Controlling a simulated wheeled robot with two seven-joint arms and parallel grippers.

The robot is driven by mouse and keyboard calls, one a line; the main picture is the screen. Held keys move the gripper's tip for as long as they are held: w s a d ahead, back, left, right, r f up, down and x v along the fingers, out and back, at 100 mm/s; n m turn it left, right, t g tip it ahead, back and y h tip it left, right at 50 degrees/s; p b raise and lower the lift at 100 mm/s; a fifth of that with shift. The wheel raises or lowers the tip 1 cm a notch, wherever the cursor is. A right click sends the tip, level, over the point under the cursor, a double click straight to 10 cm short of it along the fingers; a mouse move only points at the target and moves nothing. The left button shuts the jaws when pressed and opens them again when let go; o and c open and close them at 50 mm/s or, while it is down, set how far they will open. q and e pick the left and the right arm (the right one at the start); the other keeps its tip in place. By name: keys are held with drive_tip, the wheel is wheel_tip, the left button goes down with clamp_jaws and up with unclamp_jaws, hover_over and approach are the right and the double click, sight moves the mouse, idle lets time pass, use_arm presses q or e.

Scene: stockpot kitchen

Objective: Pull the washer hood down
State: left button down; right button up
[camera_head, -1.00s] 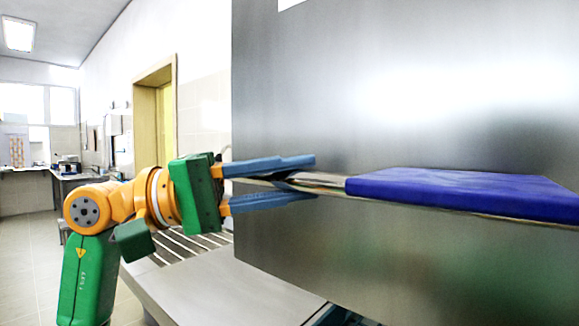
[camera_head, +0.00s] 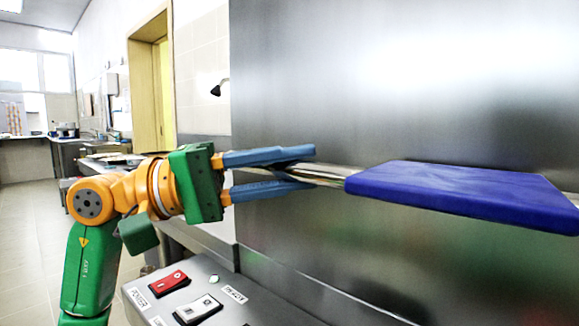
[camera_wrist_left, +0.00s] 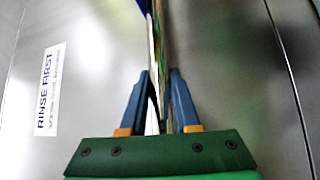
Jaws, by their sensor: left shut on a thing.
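The washer hood (camera_head: 330,90) is a large shiny steel box that fills the right of the head view. Its handle is a steel bar (camera_head: 333,173) with a wide blue grip (camera_head: 460,192), crossing the hood's front. My left gripper (camera_head: 314,168) comes in from the left and is shut on the bare steel bar, left of the blue grip. In the left wrist view, the fingers (camera_wrist_left: 159,76) sit either side of the bar, which runs up between them. The hood's lower edge is close above the control panel. My right gripper is out of view.
A control panel (camera_head: 245,312) with a red switch (camera_head: 168,283) and a white switch (camera_head: 198,309) lies below the hood. A "RINSE FIRST" label (camera_wrist_left: 48,92) is on the steel. A yellow door (camera_head: 163,85) and open floor (camera_head: 35,235) are at left.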

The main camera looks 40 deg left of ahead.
use_arm(q)
drive_tip(key=shift+d+f, duration=0.15)
drive_tip(key=shift+f, duration=0.2)
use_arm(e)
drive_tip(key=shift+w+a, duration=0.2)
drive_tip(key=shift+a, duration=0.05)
use_arm(q)
drive_tip(key=shift+f, duration=0.1)
drive_tip(key=c, duration=0.7)
unclamp_jaws()
drive_tip(key=shift+o, duration=0.2)
drive_tip(key=shift+s+a, duration=0.1)
drive_tip(key=shift+a, duration=0.15)
drive_tip(key=b+v, duration=0.2)
drive_tip(key=v, duration=0.4)
drive_tip(key=shift+s+a, duration=0.2)
drive_tip(key=shift+s, duration=0.05)
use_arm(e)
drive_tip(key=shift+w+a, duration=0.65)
